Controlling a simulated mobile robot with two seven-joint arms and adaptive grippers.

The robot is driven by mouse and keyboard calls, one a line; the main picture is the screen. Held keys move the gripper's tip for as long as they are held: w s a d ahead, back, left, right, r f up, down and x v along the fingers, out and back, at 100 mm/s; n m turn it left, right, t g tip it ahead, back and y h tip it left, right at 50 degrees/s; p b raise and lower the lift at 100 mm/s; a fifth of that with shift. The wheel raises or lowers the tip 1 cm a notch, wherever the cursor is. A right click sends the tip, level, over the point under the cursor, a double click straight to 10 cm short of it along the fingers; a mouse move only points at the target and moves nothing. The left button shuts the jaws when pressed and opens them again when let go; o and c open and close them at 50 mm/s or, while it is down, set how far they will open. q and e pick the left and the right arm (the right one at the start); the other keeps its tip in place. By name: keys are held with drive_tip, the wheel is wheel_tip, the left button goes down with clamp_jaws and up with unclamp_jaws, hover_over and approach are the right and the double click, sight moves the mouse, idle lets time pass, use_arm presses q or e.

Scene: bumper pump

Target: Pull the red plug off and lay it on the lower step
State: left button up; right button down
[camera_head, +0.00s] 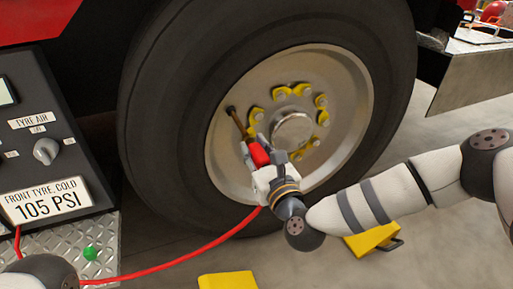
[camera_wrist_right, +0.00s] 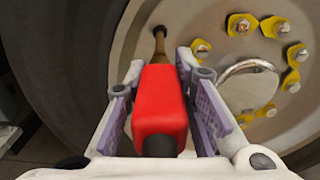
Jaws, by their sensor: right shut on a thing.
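The red plug (camera_head: 259,155) is in front of the wheel, at the lower end of the brass-coloured valve stem (camera_head: 239,122). In the right wrist view the red plug (camera_wrist_right: 160,105) lies between my two fingers, in line with the stem (camera_wrist_right: 160,45) and seeming to touch it. Whether they are still joined cannot be told. My right gripper (camera_head: 258,156) is shut on the plug's sides. A red hose (camera_head: 190,262) runs from the left towards the gripper; its end is hidden. A diamond-plate step (camera_head: 140,250) is at lower left. My left gripper is out of view.
The tyre (camera_head: 160,110) surrounds the wheel, with yellow tags on its nuts (camera_head: 312,145). A panel reading 105 PSI (camera_head: 45,205) stands on the plate beside a green ball (camera_head: 90,253). Yellow chocks (camera_head: 228,281) (camera_head: 372,240) lie on the floor.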

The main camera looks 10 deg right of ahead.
sight(262, 162)
drive_tip(key=shift+p+v, duration=0.9)
drive_tip(key=shift+v, duration=1.3)
drive_tip(key=shift+a, duration=0.1)
